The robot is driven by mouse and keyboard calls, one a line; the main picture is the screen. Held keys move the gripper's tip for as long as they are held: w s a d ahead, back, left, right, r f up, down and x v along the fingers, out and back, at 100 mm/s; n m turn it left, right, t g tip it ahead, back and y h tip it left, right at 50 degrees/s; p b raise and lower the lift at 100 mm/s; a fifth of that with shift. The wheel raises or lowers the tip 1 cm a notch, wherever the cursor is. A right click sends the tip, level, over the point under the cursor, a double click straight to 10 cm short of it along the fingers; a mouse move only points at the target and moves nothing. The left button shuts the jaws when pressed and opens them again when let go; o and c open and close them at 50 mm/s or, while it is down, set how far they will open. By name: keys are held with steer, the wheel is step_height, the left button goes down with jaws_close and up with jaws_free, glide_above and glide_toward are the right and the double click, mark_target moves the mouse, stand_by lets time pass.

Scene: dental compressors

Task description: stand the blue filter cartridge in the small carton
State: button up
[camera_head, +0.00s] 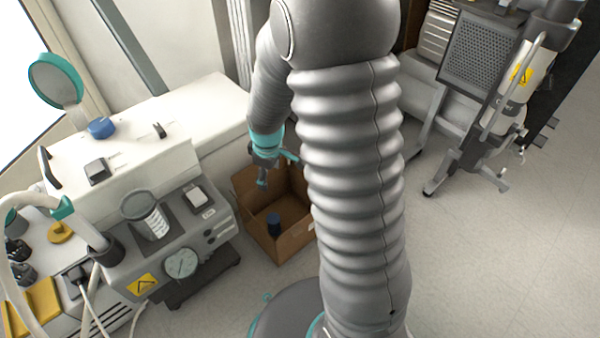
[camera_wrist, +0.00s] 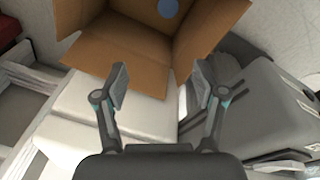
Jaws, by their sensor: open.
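The small carton (camera_head: 288,238) is an open brown box on the floor, beside the grey machine. The blue filter cartridge (camera_head: 273,222) is a short dark blue cylinder inside it and looks upright; its lower end is hard to make out. The wrist view shows its round blue top (camera_wrist: 168,8) at the upper edge, within the carton (camera_wrist: 120,47). My gripper (camera_head: 264,182) is above the carton's left back part, apart from the cartridge. In the wrist view my gripper (camera_wrist: 160,76) has its two fingers wide apart with nothing between them.
The grey machine (camera_head: 205,240) with a gauge stands left of the carton, below a white cabinet top (camera_head: 215,95). A round blue piece (camera_head: 102,127) sits on that white top. A wheeled stand (camera_head: 490,100) is at the right. The floor (camera_head: 480,260) at right is clear.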

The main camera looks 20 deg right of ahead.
steer(key=s+r+m+t, duration=0.15)
steer(key=s+r, duration=0.25)
steer(key=r, duration=0.4)
steer(key=s+r+m+t, duration=0.1)
steer(key=s+r+m, duration=0.2)
steer(key=s+r, duration=0.35)
steer(key=s+r+m+t, duration=0.1)
steer(key=s+r+m, duration=0.3)
steer(key=s+r, duration=0.5)
steer(key=shift+s, duration=1.15)
